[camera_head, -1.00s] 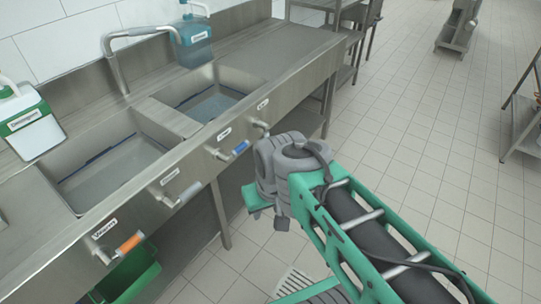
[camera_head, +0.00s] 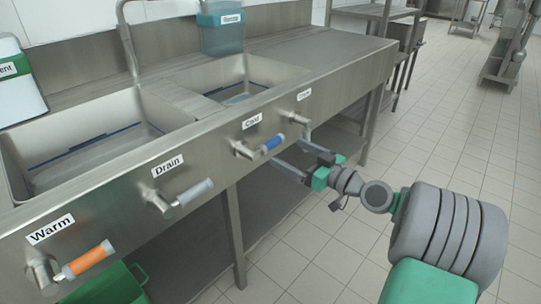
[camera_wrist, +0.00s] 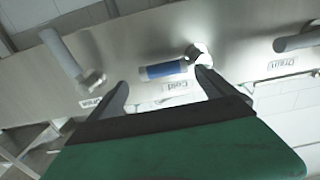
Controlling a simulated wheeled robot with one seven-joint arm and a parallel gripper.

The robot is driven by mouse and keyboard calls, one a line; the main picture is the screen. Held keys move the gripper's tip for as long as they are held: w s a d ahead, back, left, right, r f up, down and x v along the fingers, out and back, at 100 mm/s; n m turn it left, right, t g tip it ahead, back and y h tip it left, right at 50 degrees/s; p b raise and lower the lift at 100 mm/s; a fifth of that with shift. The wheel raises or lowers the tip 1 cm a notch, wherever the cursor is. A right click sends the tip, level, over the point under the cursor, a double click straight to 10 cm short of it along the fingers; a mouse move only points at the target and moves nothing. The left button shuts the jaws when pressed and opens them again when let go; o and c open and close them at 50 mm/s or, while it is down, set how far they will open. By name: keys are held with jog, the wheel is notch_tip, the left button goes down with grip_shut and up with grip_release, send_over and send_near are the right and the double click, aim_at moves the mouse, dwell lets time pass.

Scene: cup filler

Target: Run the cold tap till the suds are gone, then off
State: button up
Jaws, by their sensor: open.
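The cold tap handle (camera_head: 270,143) has a blue grip and sticks out of the sink front under the label "Cold" (camera_head: 252,121). In the wrist view the blue handle (camera_wrist: 168,70) lies across the gap just beyond my fingertips. My gripper (camera_head: 288,152) is open, with its two grey fingers pointing at the sink front beside the handle. In the wrist view my gripper (camera_wrist: 165,78) holds nothing. The spout (camera_head: 125,40) rises behind the two basins (camera_head: 95,150). I cannot make out suds or running water.
A Warm handle (camera_head: 85,260) with an orange grip and a grey Drain handle (camera_head: 190,195) stick out to the left. Another grey handle (camera_head: 295,118) is close on the right. A green bin (camera_head: 110,285) stands below.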

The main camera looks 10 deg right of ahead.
aim_at(275, 146)
jog(key=x, duration=0.7)
jog(key=shift+a+r+b, duration=0.15)
jog(key=shift+a+b, duration=0.15)
jog(key=shift+b, duration=0.1)
jog(key=shift+c, duration=0.5)
jog(key=c, duration=2)
grip_shut()
